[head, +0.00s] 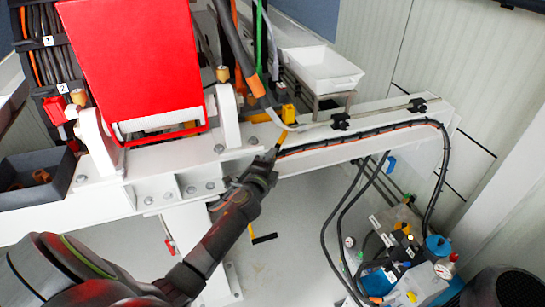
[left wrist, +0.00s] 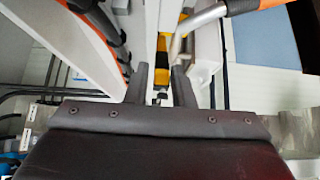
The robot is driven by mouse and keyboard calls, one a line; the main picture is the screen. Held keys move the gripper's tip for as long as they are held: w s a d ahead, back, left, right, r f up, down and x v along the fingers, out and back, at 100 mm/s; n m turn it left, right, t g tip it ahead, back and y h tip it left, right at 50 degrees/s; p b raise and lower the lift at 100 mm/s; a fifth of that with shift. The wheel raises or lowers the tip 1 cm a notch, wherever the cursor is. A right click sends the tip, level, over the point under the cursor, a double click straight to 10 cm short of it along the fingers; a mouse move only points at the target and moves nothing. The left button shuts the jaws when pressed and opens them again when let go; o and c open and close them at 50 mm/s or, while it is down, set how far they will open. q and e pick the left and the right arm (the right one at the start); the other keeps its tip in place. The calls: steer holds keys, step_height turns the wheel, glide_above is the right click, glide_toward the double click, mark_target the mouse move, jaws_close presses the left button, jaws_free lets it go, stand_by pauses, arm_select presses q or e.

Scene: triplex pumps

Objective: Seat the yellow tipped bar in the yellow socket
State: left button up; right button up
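My left gripper (head: 276,152) is just in front of the white beam in the head view. The yellow tipped bar (head: 283,137) projects from its fingertips, in line with the gripper and pointing up toward the beam. In the left wrist view the fingers (left wrist: 160,82) stand slightly apart, with a narrow dark and yellow piece between them. The fingers seem shut on the bar. The yellow socket (head: 288,113) is on top of the beam, just beyond the bar's tip. The tip appears apart from it. My right gripper is not in view.
A red panel (head: 132,58) stands left of the socket. A hose with an orange end (head: 255,86) hangs close to it. A white tray (head: 322,70) is behind. Black clips and a cable (head: 370,132) run along the beam. Pump parts (head: 405,255) stand lower right.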

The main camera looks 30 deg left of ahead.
arm_select(q)
jaws_close()
